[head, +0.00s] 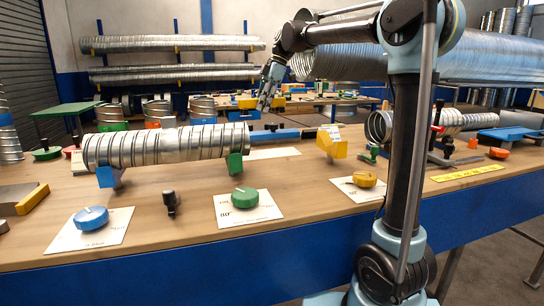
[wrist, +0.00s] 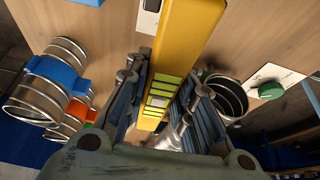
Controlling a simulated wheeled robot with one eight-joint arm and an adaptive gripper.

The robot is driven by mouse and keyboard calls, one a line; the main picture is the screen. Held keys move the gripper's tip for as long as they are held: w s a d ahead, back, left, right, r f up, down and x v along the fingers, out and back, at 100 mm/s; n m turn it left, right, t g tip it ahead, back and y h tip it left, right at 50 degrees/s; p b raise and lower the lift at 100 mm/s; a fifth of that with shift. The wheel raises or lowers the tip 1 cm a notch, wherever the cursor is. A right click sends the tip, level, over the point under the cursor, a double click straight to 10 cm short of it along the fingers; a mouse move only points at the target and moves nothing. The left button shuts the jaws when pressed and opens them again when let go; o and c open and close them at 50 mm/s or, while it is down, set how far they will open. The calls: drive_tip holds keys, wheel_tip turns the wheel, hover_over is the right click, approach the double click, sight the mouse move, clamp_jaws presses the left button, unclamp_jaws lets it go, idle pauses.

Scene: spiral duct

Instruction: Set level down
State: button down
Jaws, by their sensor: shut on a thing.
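The level (wrist: 183,45) is a long yellow bar with green-yellow windows along it. In the wrist view it runs from the top edge down between the fingers. My gripper (wrist: 155,108) is shut on it, with a finger on either side. In the head view my gripper (head: 266,100) hangs over the far side of the bench, beyond the right end of the long spiral duct. I cannot clearly make out the level in the head view. The lower end of the level is partly hidden by the gripper in the wrist view.
The spiral duct (head: 165,146) lies on blue and green supports on the bench. A yellow support (head: 331,142) stands to its right. Cards with blue (head: 91,217), green (head: 245,197) and orange (head: 365,179) knobs lie in front. Bare wood shows between them.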

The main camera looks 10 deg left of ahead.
hover_over(266, 153)
drive_tip(key=d, duration=0.2)
wheel_tip(266, 153, down, 6)
drive_tip(key=f, duration=0.5)
drive_tip(key=shift+w+a+f, duration=0.15)
drive_tip(key=shift+a+f, duration=0.05)
drive_tip(key=shift+a, duration=0.05)
drive_tip(key=shift+f, duration=2.45)
drive_tip(key=shift+f, duration=0.15)
drive_tip(key=c, duration=1.4)
unclamp_jaws()
drive_tip(key=shift+o, duration=0.2)
drive_tip(key=v, duration=1.2)
